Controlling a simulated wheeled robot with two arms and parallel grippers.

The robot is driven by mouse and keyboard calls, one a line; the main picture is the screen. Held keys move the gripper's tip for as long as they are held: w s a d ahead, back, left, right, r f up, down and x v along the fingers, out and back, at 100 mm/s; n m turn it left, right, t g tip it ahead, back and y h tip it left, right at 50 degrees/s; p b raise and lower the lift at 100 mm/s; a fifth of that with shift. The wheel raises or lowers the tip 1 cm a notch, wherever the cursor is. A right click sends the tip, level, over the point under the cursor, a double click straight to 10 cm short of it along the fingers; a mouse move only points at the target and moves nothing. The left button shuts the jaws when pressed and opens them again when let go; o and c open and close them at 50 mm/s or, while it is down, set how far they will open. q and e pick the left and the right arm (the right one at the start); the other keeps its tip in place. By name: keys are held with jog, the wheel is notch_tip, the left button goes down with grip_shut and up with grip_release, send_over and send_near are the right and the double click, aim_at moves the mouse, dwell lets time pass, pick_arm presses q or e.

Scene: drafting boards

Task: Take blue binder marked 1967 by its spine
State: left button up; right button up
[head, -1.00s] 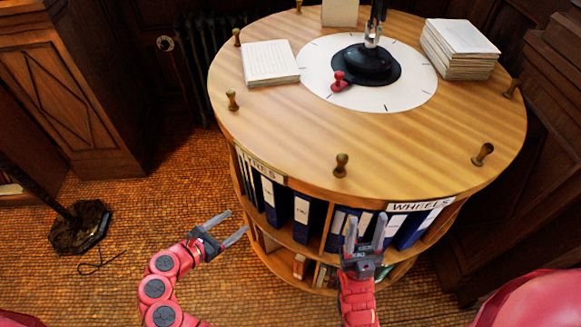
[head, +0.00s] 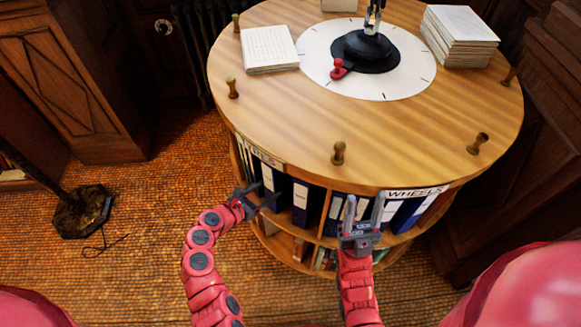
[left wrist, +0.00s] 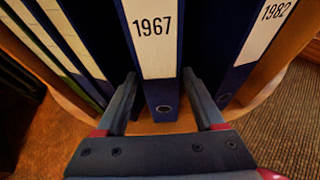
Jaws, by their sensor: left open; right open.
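The blue binder marked 1967 (left wrist: 162,95) stands upright on the shelf in the left wrist view, its white label facing me and a finger hole low on its spine. My left gripper (left wrist: 160,100) is open, with one finger on each side of the lower spine; whether the fingers touch it I cannot tell. In the head view my left gripper (head: 261,198) is at the front of the shelf, partly overlapping the binders. My right gripper (head: 364,210) is open and empty, in front of the shelf further right.
A blue binder marked 1982 (left wrist: 252,50) stands to the right, beyond a dark gap. Several binders with pale labels (left wrist: 70,40) stand to the left. The round wooden table top (head: 300,125) with upright knobs overhangs the shelf.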

pick_arm(q)
jog(key=x, duration=0.5)
jog(key=shift+p, duration=0.3)
grip_shut()
